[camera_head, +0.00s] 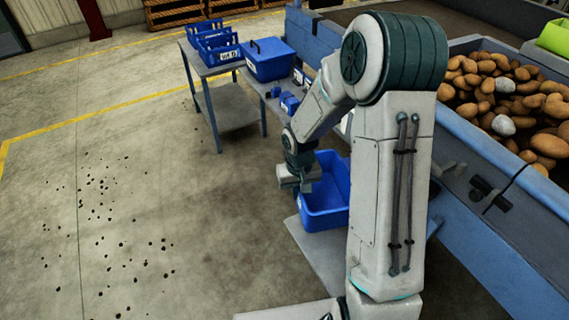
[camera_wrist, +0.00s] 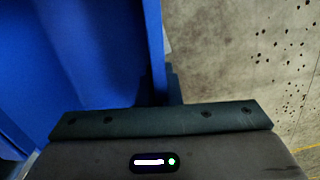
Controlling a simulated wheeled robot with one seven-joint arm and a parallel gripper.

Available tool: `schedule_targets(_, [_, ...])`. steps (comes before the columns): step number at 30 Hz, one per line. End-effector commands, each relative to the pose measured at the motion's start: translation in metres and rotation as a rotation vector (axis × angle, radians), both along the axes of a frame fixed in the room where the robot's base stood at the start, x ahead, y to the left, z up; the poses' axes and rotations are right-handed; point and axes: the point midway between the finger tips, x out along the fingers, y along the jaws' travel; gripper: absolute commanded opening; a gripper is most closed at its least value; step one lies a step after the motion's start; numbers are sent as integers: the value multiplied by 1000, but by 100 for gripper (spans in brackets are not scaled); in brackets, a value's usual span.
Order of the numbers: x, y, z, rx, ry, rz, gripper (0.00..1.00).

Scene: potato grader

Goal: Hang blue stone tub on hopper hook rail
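A blue open tub (camera_head: 322,222), seemingly the stone tub, stands upright on a low grey platform beside the hopper. My gripper (camera_head: 300,186) points down at the tub's left rim. In the wrist view the blue tub wall (camera_wrist: 152,45) runs up to my gripper (camera_wrist: 160,88), with a dark finger just right of the wall. The other finger is lost in shadow, so I cannot tell whether they grip the wall. Black hook-like fittings (camera_head: 490,195) sit on the blue hopper side (camera_head: 470,150) at the right; my arm hides part of that side.
The hopper holds potatoes (camera_head: 500,85) with several pale stones. A green container (camera_head: 553,38) is at the far right. The left floor is open, with dark crumbs.

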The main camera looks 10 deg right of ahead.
Motion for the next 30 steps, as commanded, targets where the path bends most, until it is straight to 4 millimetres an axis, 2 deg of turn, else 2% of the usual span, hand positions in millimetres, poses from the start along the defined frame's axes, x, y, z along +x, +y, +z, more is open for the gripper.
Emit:
schedule_targets(1, [-9,8,35,2,-4,26,0])
schedule_targets(3, [-22,18,61,4,-4,64,0])
schedule_targets(9, [-61,40,128,2,-5,164,0])
schedule_targets(12, [-78,46,152,-2,-4,205,0])
schedule_targets(18, [-99,52,178,-11,-2,254,0])
schedule_targets(23, [-104,52,182,-13,0,266,0])
schedule_targets(30, [-100,39,181,-14,1,264,0])
